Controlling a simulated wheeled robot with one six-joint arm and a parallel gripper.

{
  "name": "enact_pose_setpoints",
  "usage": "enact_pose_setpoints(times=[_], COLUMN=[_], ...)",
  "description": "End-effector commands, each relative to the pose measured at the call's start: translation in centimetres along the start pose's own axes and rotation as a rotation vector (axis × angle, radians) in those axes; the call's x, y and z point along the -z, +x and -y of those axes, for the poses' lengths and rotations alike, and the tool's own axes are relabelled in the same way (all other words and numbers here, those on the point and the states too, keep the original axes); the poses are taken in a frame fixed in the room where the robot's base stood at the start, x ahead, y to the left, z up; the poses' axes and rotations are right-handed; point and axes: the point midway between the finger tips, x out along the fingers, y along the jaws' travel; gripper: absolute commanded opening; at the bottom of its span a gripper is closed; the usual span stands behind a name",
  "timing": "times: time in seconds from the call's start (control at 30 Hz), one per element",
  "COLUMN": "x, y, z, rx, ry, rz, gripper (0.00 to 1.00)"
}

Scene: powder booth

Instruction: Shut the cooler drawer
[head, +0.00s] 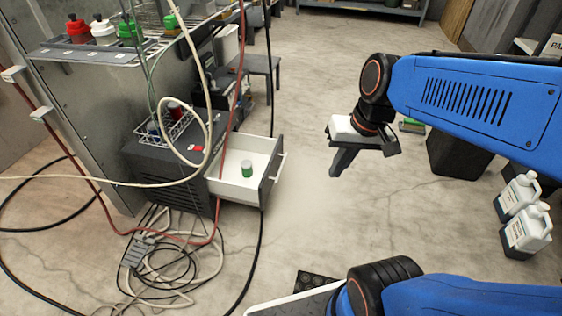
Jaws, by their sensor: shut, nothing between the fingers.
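The cooler (170,180) is a dark grey box on the floor at the left of the head view. Its drawer (270,178) is pulled out to the right, with a white inside, a dark front and a light handle (278,168). A small green and white container (247,168) stands in the drawer. My gripper (338,172) is shut and empty, pointing down, to the right of the drawer front and apart from it.
A wire basket (168,130) sits on the cooler. Hoses hang in front of it, and coiled cables with a power strip (138,250) lie on the floor. White jugs (525,230) and a dark bin (458,155) stand at right. Floor between drawer and gripper is clear.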

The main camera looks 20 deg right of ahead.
Motion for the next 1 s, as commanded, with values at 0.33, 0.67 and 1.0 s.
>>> enact_pose_setpoints(times=[0.33, 0.67, 1.0], x=[4.1, 8.6, 13.9], y=[3.5, 7.2, 11.6], z=[2.1, 3.6, 4.0], rx=[0.138, 0.28, 0.435], ry=[0.197, 0.394, 0.608], rz=[0.214, 0.395, 0.56], gripper=[0.0, 0.0, 0.0])
